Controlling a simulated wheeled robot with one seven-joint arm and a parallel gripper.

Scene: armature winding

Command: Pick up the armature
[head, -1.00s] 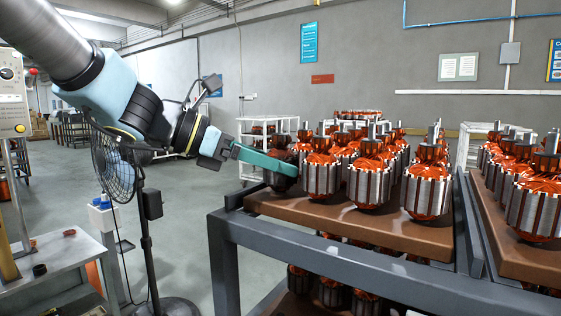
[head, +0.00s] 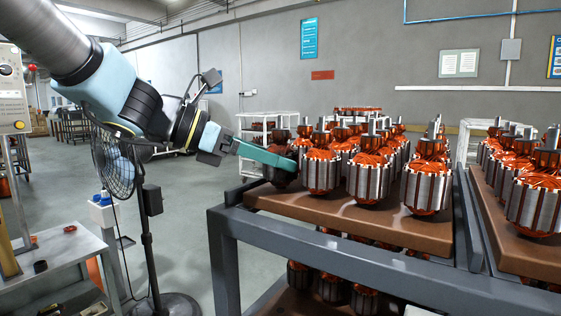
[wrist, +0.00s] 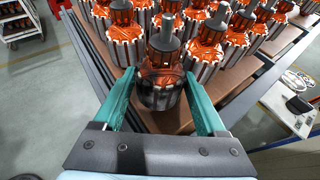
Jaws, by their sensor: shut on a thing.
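My gripper (wrist: 161,98) has two green fingers, one on each side of an armature (wrist: 161,75) at the near corner of the brown board (wrist: 140,122). It is shut on this armature, which has a dark lower core, orange copper windings and a grey shaft pointing up. In the head view my gripper (head: 277,162) reaches in from the left, and its fingers partly hide the held armature (head: 281,178). I cannot tell whether the armature touches the board. Several similar armatures (head: 368,180) stand upright close behind and beside it.
The board rests on a grey metal rack (head: 330,258) with more armatures on a lower level. A second loaded board (head: 510,245) is at the right. A fan (head: 115,165) and a workbench (head: 62,262) stand at the left.

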